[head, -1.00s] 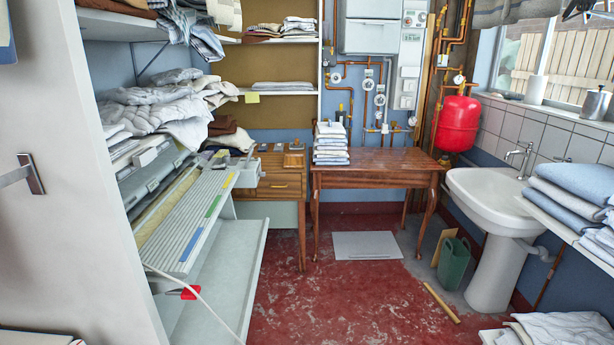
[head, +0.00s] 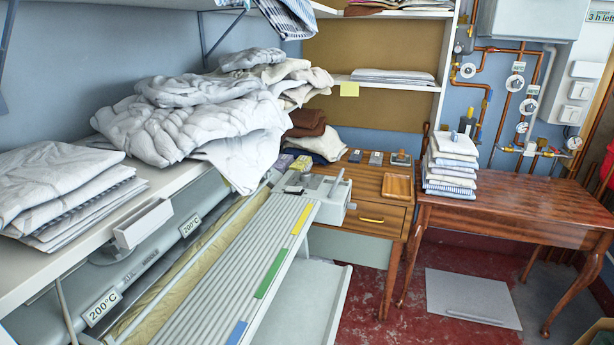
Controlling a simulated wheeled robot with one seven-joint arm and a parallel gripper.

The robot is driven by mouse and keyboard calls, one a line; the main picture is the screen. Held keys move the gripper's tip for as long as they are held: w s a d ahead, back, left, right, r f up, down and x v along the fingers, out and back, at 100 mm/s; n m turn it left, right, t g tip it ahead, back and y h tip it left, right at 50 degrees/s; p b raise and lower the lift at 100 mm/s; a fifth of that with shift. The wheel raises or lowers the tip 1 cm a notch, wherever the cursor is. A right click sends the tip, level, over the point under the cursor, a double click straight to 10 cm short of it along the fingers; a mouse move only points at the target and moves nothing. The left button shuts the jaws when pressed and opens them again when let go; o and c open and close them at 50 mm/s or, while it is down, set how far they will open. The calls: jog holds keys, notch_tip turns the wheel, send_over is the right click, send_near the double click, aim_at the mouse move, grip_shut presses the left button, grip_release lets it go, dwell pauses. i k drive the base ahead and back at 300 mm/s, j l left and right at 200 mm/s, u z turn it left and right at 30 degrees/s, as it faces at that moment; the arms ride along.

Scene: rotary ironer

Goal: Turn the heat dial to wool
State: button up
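The rotary ironer (head: 235,268) runs from the lower left toward the back, with a slatted grey feed board and a yellowish padded roll beside it. Yellow, green and blue strips mark the board's right edge. Two "200°C" labels, a near one (head: 102,307) and a far one (head: 190,226), are on its grey upper cover. A pale grey end box (head: 328,202) stands at the ironer's far end. I cannot make out a heat dial or the word wool on any part. My gripper is not in view.
Crumpled white linen (head: 205,115) and folded cloths (head: 62,190) lie on the shelf above the ironer. A wooden cabinet (head: 375,215) stands beyond it. A wooden table (head: 520,215) with stacked cloths is at the right.

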aim_at(305, 177)
jog(key=i+l+u, duration=0.55)
jog(key=i+l+z, duration=0.15)
jog(key=i+l, duration=0.5)
jog(key=i+l+z, duration=0.1)
jog(key=i+l, duration=0.5)
jog(key=i, duration=0.1)
